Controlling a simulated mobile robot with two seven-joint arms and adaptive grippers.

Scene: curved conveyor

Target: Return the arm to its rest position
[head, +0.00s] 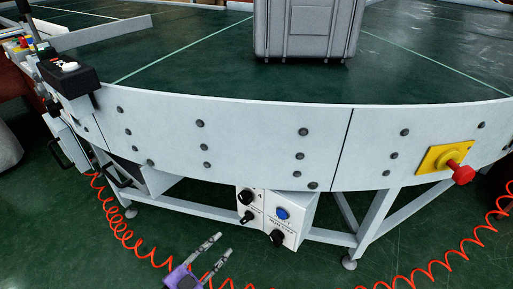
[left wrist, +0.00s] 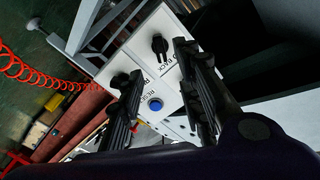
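My left gripper (head: 224,244) is at the bottom of the head view, with a purple body and two grey fingers pointing up and right. It is open and empty, below and in front of the conveyor's control box (head: 295,215). In the left wrist view, the two dark fingers (left wrist: 155,64) stand apart, with the box's white panel (left wrist: 150,50) showing between and behind them. I see no contact between fingers and box. My right gripper shows in neither view.
The curved conveyor (head: 225,128) spans the head view, with a grey case (head: 308,45) on its green belt. A red stop button (head: 463,174) sticks out at right. Coiled red hoses (head: 118,228) hang at both sides. Green floor (head: 60,240) is open at lower left.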

